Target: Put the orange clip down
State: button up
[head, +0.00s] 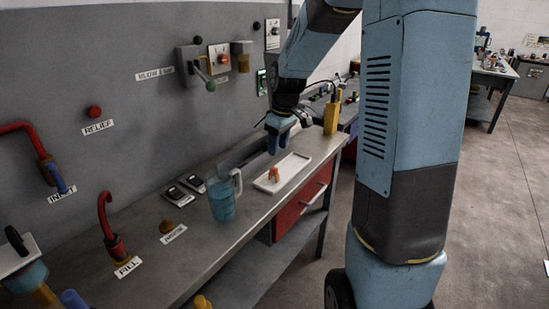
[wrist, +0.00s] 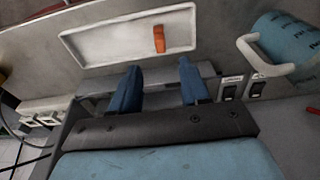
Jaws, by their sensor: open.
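The orange clip (head: 274,174) rests on the white tray (head: 293,168) on the workbench. In the wrist view the clip (wrist: 159,39) lies near the tray's right half, beyond my fingertips. My gripper (head: 278,146) hangs above the bench by the tray's back edge. In the wrist view my gripper (wrist: 158,80) has its two blue fingers spread apart with nothing between them. The clip and the fingers are apart.
A blue pitcher (head: 222,196) stands on the bench left of the tray, and its handle shows in the wrist view (wrist: 262,62). Two small dark devices (head: 182,190) lie behind it. A yellow holder (head: 331,116) stands at the bench's far end. The wall carries a lever box (head: 193,66).

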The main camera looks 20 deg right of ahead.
jog(key=s+a+r+m+t+h, duration=0.1)
jog(key=s+r+m+t, duration=0.15)
jog(key=s+r, duration=1)
jog(key=s+r+m+t, duration=0.1)
jog(key=s+m, duration=0.3)
jog(key=s, duration=1)
jog(key=shift+s+a+r+m, duration=0.2)
jog(key=shift+s+r+m, duration=0.05)
jog(key=shift+r+m, duration=0.1)
